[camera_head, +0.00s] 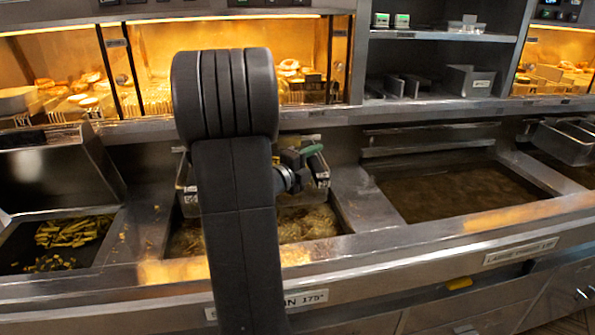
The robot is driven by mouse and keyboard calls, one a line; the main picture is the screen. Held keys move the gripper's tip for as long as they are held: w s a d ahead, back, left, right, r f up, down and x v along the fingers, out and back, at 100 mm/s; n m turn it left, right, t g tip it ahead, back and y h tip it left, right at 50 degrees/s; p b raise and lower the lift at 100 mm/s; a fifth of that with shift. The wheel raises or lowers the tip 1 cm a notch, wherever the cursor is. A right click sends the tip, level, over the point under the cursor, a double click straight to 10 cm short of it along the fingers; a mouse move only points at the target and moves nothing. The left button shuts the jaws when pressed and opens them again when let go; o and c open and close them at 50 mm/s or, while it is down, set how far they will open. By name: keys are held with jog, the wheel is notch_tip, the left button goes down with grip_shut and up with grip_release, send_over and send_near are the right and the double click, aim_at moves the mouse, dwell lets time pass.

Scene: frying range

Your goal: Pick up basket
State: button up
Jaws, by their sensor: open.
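A metal fry basket (319,172) hangs at the back of the middle fryer vat, above bubbling oil. My dark arm hides much of it. A green handle grip (311,150) shows at its upper right. My gripper (298,158) is open, right at the basket's front near the green grip. I cannot tell whether the jaws surround the handle or touch it. Another metal basket (570,141) sits at the far right fryer.
The right-hand vat (450,192) holds still, dark oil with no basket in it. Fries (75,231) lie in a bin at the left. Lit warming cabinets (155,55) and a shelf (440,37) stand behind. The front ledge (400,240) runs across the range.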

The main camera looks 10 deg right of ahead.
aim_at(316, 160)
grip_shut()
jog(key=shift+r, duration=0.15)
jog(key=shift+s+r+p, duration=0.1)
jog(key=shift+r+p, duration=0.7)
jog(key=shift+r, duration=0.95)
jog(key=shift+s+f+b, duration=0.15)
jog(key=shift+s+b, duration=0.3)
jog(key=shift+s, duration=0.65)
jog(key=s+b, duration=0.2)
jog(key=s, duration=1.3)
jog(key=shift+s+d, duration=0.3)
jog(key=shift+s, duration=0.05)
